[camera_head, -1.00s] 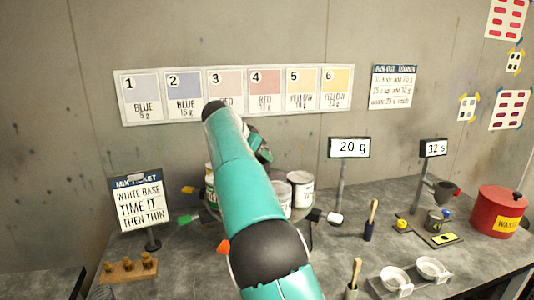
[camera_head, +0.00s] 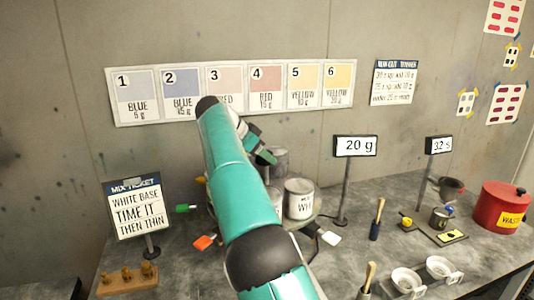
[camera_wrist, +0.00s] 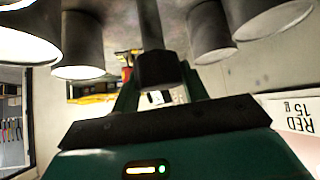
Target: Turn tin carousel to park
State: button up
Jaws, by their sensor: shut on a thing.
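The tin carousel stands on the bench behind my arm. Its grey rim (camera_head: 314,214) and a white tin (camera_head: 299,199) show right of the arm, with a grey tin (camera_head: 276,161) behind. Coloured tabs stick out around it: green (camera_head: 182,209), orange (camera_head: 204,242) and white (camera_head: 330,238). My arm hides the carousel's middle and left side. In the wrist view, which is upside down, my gripper (camera_wrist: 158,72) is shut on a dark post among the tins. Several tins, such as a dark one (camera_wrist: 83,45), surround it without visible contact.
A mix ticket stand (camera_head: 136,208) and a wooden block with pegs (camera_head: 127,278) are at left. A 20 g display (camera_head: 355,146) stands close right of the carousel. Brushes, white cups (camera_head: 441,268) and a red waste pot (camera_head: 501,208) are farther right. Number cards hang on the wall.

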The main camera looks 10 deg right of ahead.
jog(key=shift+m+g, duration=0.4)
jog(key=shift+m, duration=0.2)
jog(key=shift+g, duration=0.3)
jog(key=o, duration=1.4)
jog(key=shift+s, duration=0.1)
jog(key=shift+a+r, duration=0.1)
jog(key=shift+r, duration=0.1)
